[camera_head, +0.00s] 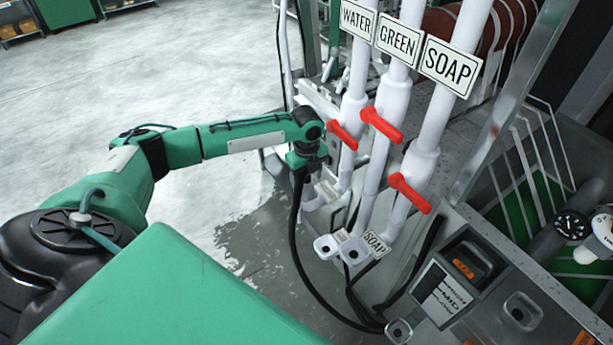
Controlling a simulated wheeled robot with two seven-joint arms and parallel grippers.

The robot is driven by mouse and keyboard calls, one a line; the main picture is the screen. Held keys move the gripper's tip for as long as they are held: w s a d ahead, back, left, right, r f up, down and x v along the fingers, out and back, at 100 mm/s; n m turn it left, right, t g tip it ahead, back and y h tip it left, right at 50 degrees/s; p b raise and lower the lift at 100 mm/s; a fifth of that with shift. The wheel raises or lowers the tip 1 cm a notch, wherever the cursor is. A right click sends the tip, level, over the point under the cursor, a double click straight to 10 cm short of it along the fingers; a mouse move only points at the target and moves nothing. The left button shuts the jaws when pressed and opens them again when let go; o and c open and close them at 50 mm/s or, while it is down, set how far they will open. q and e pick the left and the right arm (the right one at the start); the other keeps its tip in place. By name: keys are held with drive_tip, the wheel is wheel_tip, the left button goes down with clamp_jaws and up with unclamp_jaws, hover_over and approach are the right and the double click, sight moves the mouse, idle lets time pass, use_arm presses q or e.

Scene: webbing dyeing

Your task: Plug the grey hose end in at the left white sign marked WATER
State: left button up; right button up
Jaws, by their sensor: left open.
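The upper WATER sign (356,19) hangs on the left white pipe. A small lower white plate (329,190) shows beside my left gripper; its lettering is too small to read. My left gripper (312,178) is open, pointing down near the foot of the left pipe; its fingertips are partly hidden. A black hose (296,235) runs from beside this gripper down to the floor. I cannot tell whether its upper end lies between the fingers or is plugged in; no grey hose end shows clearly there. My right gripper is out of view.
Red valve handles (381,125) stick out from the pipes, close right of my left wrist. Square grey-white fittings (353,251) sit below, by a low SOAP sign (375,244). A grey machine (470,280) fills the lower right. The floor (210,60) at left is open.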

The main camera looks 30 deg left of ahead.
use_arm(q)
wheel_tip(320, 180, up, 8)
drive_tip(key=p, duration=0.6)
drive_tip(key=shift+p, duration=0.3)
wheel_tip(320, 180, up, 2)
